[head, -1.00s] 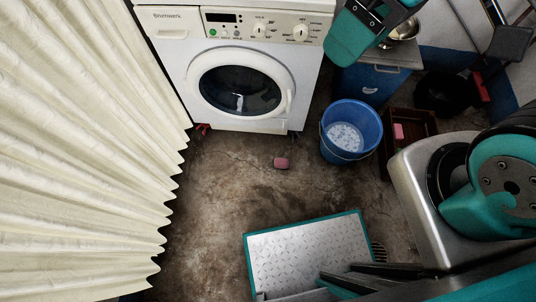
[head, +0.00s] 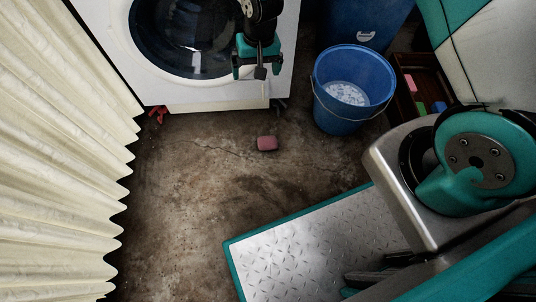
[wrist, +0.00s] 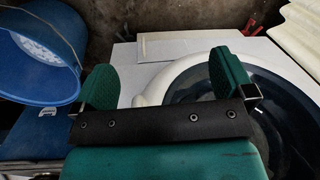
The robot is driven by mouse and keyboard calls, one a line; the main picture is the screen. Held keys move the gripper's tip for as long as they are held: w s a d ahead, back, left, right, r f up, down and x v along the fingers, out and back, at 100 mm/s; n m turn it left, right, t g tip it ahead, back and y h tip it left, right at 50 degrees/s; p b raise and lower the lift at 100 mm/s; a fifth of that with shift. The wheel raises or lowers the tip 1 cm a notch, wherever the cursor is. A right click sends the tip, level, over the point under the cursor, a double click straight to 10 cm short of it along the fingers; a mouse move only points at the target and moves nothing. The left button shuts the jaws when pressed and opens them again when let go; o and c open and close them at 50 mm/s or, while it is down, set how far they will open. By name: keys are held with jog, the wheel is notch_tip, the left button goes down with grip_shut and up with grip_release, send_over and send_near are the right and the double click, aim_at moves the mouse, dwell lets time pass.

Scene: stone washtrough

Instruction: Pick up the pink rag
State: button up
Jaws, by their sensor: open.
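A small pink block-like piece (head: 267,143), the only pink thing on the open floor, lies in front of the washing machine; whether it is a folded rag I cannot tell. Another small pink piece (head: 409,83) lies in the wooden crate at the right. My gripper (head: 258,72) hangs in front of the washing machine's door, above and apart from the floor piece in the picture. In the wrist view my gripper (wrist: 165,78) has its two green fingers wide apart with nothing between them. No pink piece shows in the wrist view.
The white washing machine (head: 112,30) stands at the back. A blue bucket (head: 340,116) with suds is right of the pink piece, beside the wooden crate (head: 399,101). A pale curtain (head: 50,180) hangs at left. My metal-plated base fills the lower right. Floor between is bare.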

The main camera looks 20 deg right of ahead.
jog(key=m+h+b, duration=0.1)
jog(key=m+b, duration=0.1)
jog(key=b, duration=0.6)
send_near(268, 138)
notch_tip(268, 138, down, 7)
jog(key=b, duration=0.7)
jog(key=shift+a, duration=0.2)
notch_tip(268, 138, down, 6)
jog(key=b, duration=0.5)
jog(key=shift+r, duration=0.1)
jog(key=c, duration=0.9)
jog(key=shift+o, duration=0.2)
jog(key=shift+r, duration=0.1)
